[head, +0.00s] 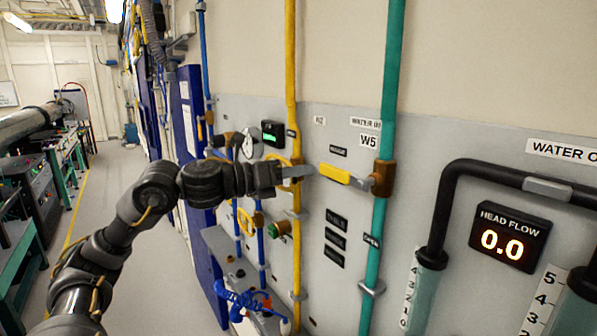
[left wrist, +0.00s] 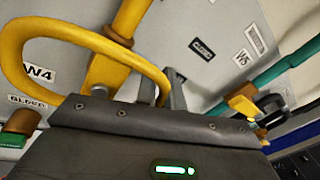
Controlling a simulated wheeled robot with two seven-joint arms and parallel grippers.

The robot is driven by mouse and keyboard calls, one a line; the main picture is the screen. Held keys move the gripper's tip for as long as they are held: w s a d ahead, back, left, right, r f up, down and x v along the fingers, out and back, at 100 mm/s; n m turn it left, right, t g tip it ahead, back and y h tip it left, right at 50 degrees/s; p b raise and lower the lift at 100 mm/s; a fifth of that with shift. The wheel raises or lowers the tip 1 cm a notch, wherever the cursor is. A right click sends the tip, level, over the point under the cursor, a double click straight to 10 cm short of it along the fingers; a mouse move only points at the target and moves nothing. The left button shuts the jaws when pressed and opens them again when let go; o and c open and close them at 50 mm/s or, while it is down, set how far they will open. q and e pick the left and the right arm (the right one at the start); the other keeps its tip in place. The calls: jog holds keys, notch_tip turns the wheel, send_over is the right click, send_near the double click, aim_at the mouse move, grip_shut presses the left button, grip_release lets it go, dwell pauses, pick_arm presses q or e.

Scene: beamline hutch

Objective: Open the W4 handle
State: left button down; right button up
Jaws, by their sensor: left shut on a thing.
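The W4 handle is a yellow loop (left wrist: 95,38) on a yellow pipe (left wrist: 130,17), with a W4 label (left wrist: 38,73) beside it in the left wrist view. In the head view the loop (head: 273,157) shows only partly, behind my left gripper (head: 299,171). The gripper is shut on the loop's near side. In the left wrist view its fingers (left wrist: 174,88) stand at the loop's right end, and the gripper body hides the lower part of the grip. My right gripper is in neither view.
A yellow lever (head: 335,173) marked W5 sits on the teal pipe (head: 395,80), just right of my gripper. A head flow display (head: 509,236) reads 0.0. The aisle floor (head: 115,185) at left is clear.

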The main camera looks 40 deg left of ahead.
pick_arm(q)
jog(key=n, duration=0.1)
jog(key=r+n+b, duration=0.1)
jog(key=a+n+t, duration=0.1)
jog(key=n, duration=0.1)
jog(key=shift+w+r, duration=0.15)
jog(key=shift+r, duration=0.2)
jog(key=n, duration=0.1)
jog(key=a+r+n+b, duration=0.1)
jog(key=n, duration=0.1)
jog(key=n+t, duration=0.1)
jog(key=n, duration=0.1)
jog(key=shift+w+a+r, duration=0.25)
jog(key=shift+r, duration=0.05)
jog(key=n, duration=0.2)
jog(key=a+n, duration=0.1)
jog(key=n, duration=0.1)
jog(key=a+n+t+y+b, duration=0.1)
jog(key=shift+w+r+n, duration=0.3)
jog(key=shift+r+n, duration=0.1)
jog(key=shift+w+a+n+t+y, duration=0.15)
jog(key=shift+a+n+y, duration=0.2)
jog(key=shift+n, duration=0.6)
jog(key=shift+w+a+n+t+y, duration=0.1)
jog(key=shift+a+n+y, duration=0.2)
jog(key=shift+n, duration=0.7)
jog(key=shift+w+a+n+t+y, duration=0.15)
jog(key=shift+a+n+y, duration=0.2)
jog(key=shift+n, duration=0.6)
jog(key=shift+s, duration=0.1)
